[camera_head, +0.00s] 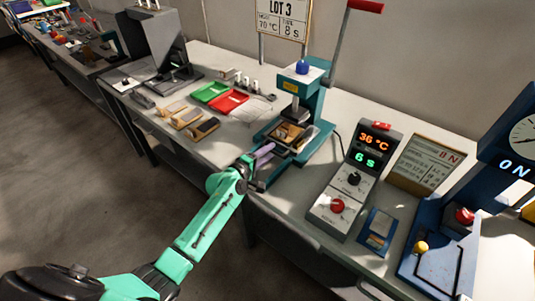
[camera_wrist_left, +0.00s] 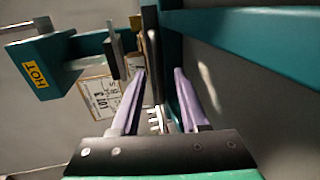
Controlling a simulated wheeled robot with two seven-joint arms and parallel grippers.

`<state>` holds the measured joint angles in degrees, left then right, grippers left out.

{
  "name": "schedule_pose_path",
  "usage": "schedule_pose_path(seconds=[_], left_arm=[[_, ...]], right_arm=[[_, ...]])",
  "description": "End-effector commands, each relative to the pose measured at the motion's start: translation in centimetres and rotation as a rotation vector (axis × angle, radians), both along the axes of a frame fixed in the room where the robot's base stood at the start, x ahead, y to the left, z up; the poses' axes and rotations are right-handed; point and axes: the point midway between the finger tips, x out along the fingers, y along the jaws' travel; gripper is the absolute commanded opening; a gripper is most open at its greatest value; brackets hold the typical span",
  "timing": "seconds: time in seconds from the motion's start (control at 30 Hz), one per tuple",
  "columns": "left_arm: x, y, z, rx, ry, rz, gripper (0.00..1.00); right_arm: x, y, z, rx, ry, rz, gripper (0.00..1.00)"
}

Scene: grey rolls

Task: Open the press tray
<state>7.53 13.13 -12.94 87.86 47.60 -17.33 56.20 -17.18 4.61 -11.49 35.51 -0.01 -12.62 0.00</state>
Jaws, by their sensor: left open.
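The teal press (camera_head: 310,92) stands on the bench, with a blue knob on top and a long lever with a red grip (camera_head: 365,6). The press tray (camera_head: 289,133) sits low at the front of the press, with a tan and dark piece on it. In the left wrist view, the press head (camera_wrist_left: 42,65) carries a yellow HOT label. My left gripper (camera_head: 264,152), with purple fingers, is at the tray's front-left side. In the wrist view, the left gripper (camera_wrist_left: 160,76) is open, and a dark upright bar (camera_wrist_left: 151,45) shows beyond and between its fingertips. I cannot tell whether they touch it.
A control box (camera_head: 352,178) reading 36 °C and 6 s stands right of the press. Green (camera_head: 210,92) and red (camera_head: 229,101) trays and small tan blocks lie left. A LOT 3 sign (camera_head: 284,17) stands behind. A blue dial device (camera_head: 455,220) is far right.

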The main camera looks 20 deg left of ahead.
Motion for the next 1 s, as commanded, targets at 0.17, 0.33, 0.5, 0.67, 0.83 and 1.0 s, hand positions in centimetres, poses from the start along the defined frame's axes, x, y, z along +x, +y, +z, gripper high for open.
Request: schedule_pose_path(seconds=[0.17, 0.33, 0.5, 0.67, 0.83, 1.0], left_arm=[[-0.05, 0.02, -0.02, 0.0, 0.001, 0.0, 0.06], [-0.06, 0.03, -0.03, 0.0, 0.001, 0.0, 0.0], [-0.07, 0.04, -0.03, 0.0, 0.001, 0.0, 0.0], [-0.08, 0.04, -0.04, 0.0, 0.001, 0.0, 0.0], [-0.08, 0.05, -0.05, 0.0, 0.001, 0.0, 0.0], [-0.09, 0.06, -0.06, 0.001, 0.002, 0.0, 0.0]], right_arm=[[0.0, -0.04, 0.01, -0.001, 0.0, 0.0, 0.5], [0.0, -0.04, 0.01, -0.001, 0.0, 0.0, 0.5], [0.0, -0.05, 0.01, -0.001, 0.0, 0.0, 0.5], [0.0, -0.05, 0.01, -0.001, 0.0, 0.0, 0.5], [0.0, -0.05, 0.01, -0.001, 0.0, -0.001, 0.5], [0.0, -0.04, 0.01, -0.001, 0.0, -0.001, 0.5]])
